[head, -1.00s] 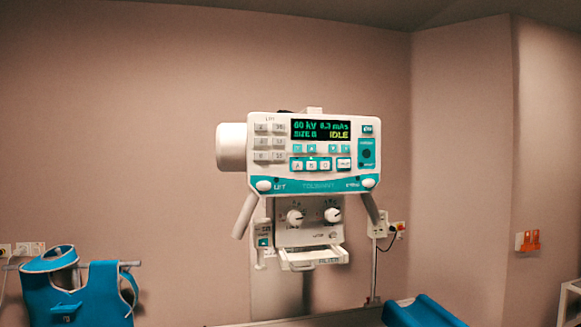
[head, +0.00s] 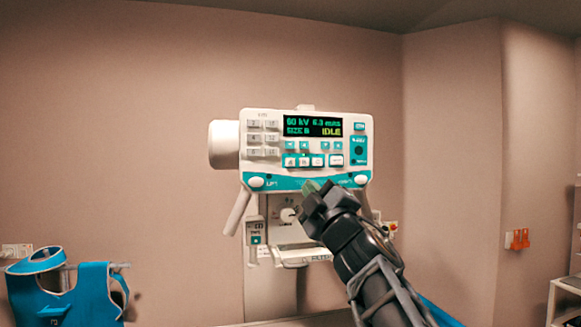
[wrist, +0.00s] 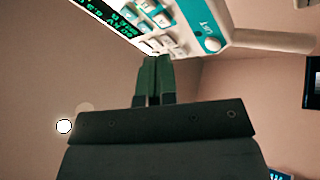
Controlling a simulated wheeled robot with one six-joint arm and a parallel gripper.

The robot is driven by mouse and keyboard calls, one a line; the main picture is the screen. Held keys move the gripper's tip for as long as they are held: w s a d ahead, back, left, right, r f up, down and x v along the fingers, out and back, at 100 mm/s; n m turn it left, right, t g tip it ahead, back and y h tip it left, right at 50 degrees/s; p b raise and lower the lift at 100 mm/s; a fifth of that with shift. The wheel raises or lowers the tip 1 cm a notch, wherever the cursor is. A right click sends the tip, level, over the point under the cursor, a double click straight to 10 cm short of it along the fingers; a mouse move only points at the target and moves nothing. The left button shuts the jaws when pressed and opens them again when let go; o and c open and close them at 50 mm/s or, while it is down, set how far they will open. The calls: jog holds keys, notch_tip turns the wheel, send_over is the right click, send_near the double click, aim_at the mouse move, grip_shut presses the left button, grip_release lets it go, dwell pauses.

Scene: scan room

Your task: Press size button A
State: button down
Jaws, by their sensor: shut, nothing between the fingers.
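The white and teal control panel (head: 247,150) hangs in front of the wall in the head view. Its display (head: 312,126) reads 60 kV, 6.3 mAs, SIZE B, IDLE. Size button A (head: 290,161) is the leftmost of a short row of pale keys below the display. My gripper (head: 309,187) is shut and empty, its green fingertips at the panel's lower teal band, below and right of button A. In the wrist view the shut fingers (wrist: 154,62) point towards the panel's keys (wrist: 160,20). I cannot tell which key there is A, nor whether the tips touch.
Handles (head: 238,212) angle down from the panel. Below it is a lower unit with knobs (head: 288,215), partly hidden by my arm. A blue apron (head: 85,295) hangs at the lower left. An orange wall item (head: 520,239) is at right.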

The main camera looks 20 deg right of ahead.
aim_at(294, 164)
jog(key=s+a+r+n+g+y, duration=0.1)
jog(key=r+n+y, duration=0.4)
jog(key=n+y, duration=0.5)
jog(key=shift+s+a+n, duration=0.7)
jog(key=shift+s+a, duration=0.05)
jog(key=shift+a, duration=0.25)
jog(key=shift+w, duration=0.1)
jog(key=shift+w+d+p, duration=0.3)
jog(key=shift+w+p, duration=0.15)
jog(key=shift+w, duration=0.95)
jog(key=shift+w+d+p, duration=0.3)
jog(key=shift+w+p, duration=0.1)
jog(key=shift+w, duration=1.05)
jog(key=shift+w+d+p, duration=0.3)
jog(key=shift+w+p, duration=0.15)
jog(key=shift+w, duration=0.95)
jog(key=shift+w, duration=0.25)
jog(key=shift+w+d, duration=0.1)
jog(key=shift+w, duration=0.05)
